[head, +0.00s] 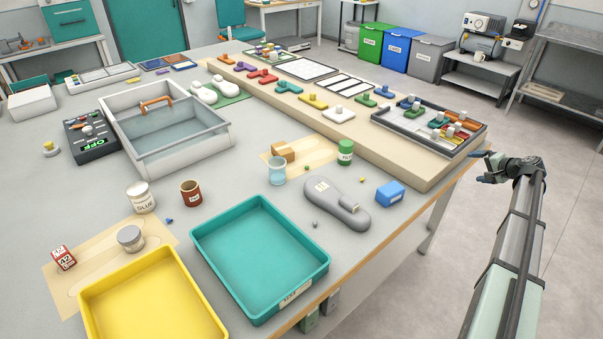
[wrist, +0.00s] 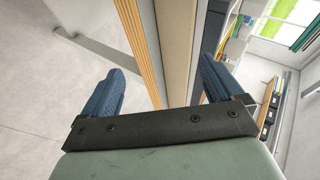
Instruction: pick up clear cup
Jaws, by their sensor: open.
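The clear cup (head: 278,171) stands upright on the table, a pale bluish see-through cup at the left edge of a light tan mat. It is close to a small cardboard box and left of a green jar. My gripper (head: 484,168) is off the table's right edge, well to the right of the cup, and empty. In the wrist view my gripper (wrist: 158,90) shows two blue fingers spread apart, with the table's edge and the floor beyond them. The cup is not in the wrist view.
A cardboard box (head: 284,152), a green jar (head: 345,153), a grey tool (head: 337,205) and a blue box (head: 390,193) lie near the cup. A teal tray (head: 204,239) is in front. A raised tan board (head: 418,178) with coloured pieces runs behind.

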